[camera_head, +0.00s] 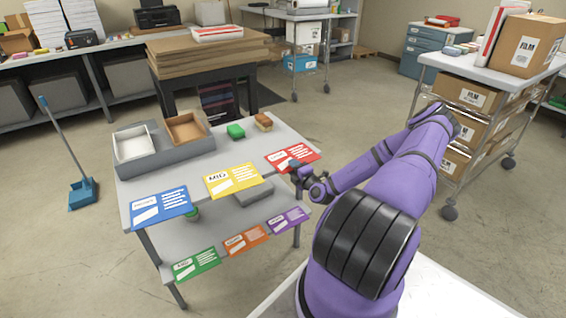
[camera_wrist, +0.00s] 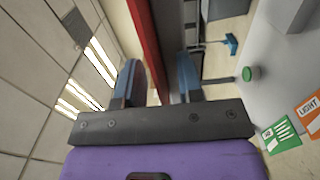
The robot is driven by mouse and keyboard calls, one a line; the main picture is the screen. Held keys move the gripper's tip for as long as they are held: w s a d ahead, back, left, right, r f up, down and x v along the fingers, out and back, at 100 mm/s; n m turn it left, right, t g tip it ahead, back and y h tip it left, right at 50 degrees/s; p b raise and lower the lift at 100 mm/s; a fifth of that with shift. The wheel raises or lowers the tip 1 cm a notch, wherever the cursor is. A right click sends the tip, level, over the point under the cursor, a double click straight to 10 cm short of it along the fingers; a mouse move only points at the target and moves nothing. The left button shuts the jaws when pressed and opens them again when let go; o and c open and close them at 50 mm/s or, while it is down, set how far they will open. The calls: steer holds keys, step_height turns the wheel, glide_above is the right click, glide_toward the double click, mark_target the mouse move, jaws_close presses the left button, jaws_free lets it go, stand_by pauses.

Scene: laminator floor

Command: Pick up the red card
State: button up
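The red card (camera_head: 292,157) lies at the front right edge of the grey table's top (camera_head: 285,130), in a row with the yellow card (camera_head: 232,180) and the blue card (camera_head: 160,206). My gripper (camera_head: 299,178) is at the card's near edge. In the wrist view the red card (camera_wrist: 147,40) shows nearly edge-on between the two fingers of my gripper (camera_wrist: 160,80). The fingers stand apart on either side of it, and the gripper looks open. Contact with the card cannot be seen clearly.
The lower shelf holds green (camera_head: 196,264), orange (camera_head: 246,239) and purple (camera_head: 288,220) cards. A cart with boxes (camera_head: 470,97) stands right.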

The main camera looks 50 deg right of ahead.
jaws_close()
steer(key=shift+r, duration=0.75)
step_height(320, 180, up, 2)
steer(key=shift+r, duration=0.1)
steer(key=r+v, duration=0.1)
steer(key=v, duration=1.5)
steer(key=shift+a+r, duration=0.2)
steer(key=shift+a, duration=0.1)
